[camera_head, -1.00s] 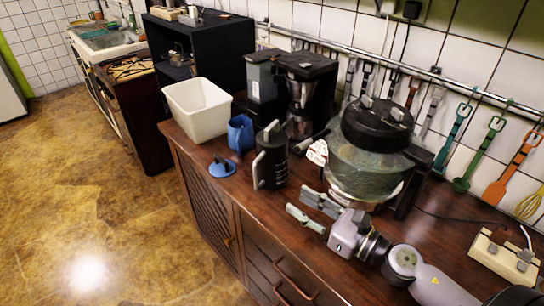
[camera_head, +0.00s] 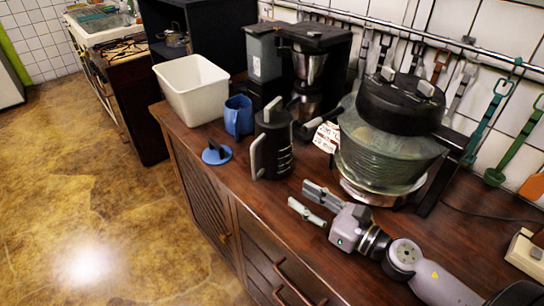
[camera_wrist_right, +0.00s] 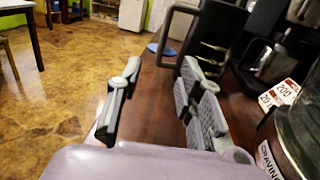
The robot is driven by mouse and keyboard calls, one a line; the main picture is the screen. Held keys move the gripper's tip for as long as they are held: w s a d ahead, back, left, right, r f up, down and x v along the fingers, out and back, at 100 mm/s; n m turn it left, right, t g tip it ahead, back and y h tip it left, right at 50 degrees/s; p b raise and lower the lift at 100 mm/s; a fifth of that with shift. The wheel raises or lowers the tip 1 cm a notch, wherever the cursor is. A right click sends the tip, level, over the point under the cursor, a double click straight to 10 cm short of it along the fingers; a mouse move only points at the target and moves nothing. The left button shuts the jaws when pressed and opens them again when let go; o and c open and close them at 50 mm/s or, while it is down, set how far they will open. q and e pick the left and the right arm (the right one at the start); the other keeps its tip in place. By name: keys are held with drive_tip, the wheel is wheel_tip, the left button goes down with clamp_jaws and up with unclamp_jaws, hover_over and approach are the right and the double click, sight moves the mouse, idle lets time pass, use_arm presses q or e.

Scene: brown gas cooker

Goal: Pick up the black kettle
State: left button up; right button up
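The black kettle (camera_head: 273,143), a dark upright cylinder with a handle on its left side, stands on the brown wooden counter in the head view. Its loop handle and dark body (camera_wrist_right: 205,35) also show at the top of the right wrist view, cut off by the edge. My right gripper (camera_head: 299,196) is open and empty, in front of the kettle and a little to its right, apart from it. Its two spread fingers (camera_wrist_right: 160,68) show in the wrist view with bare counter between them. My left gripper is not in view.
A large glass-bowled appliance (camera_head: 388,150) stands right of the kettle. A coffee maker (camera_head: 318,60) is behind it. A blue mug (camera_head: 239,117), a blue lid (camera_head: 217,152) and a white bin (camera_head: 190,92) are to its left. The counter's front edge is close to my gripper.

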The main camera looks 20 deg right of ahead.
drive_tip(key=p+x, duration=0.2)
drive_tip(key=x, duration=0.1)
drive_tip(key=p, duration=0.3)
approach(253, 163)
drive_tip(key=x, duration=0.4)
drive_tip(key=shift+w+f, duration=0.1)
drive_tip(key=shift+f, duration=0.1)
drive_tip(key=shift+w+a+f, duration=0.1)
drive_tip(key=shift+w+a, duration=0.2)
drive_tip(key=shift+w, duration=0.25)
drive_tip(key=p+x, duration=0.1)
drive_tip(key=x, duration=0.1)
drive_tip(key=p+x, duration=0.1)
drive_tip(key=x, duration=0.2)
drive_tip(key=shift+w+d, duration=0.15)
drive_tip(key=shift+w, duration=0.1)
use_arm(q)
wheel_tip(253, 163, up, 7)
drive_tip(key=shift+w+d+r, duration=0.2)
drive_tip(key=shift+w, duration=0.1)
use_arm(e)
drive_tip(key=shift+s, duration=0.1)
drive_tip(key=shift+d, duration=0.1)
drive_tip(key=shift+c, duration=0.5)
clamp_jaws()
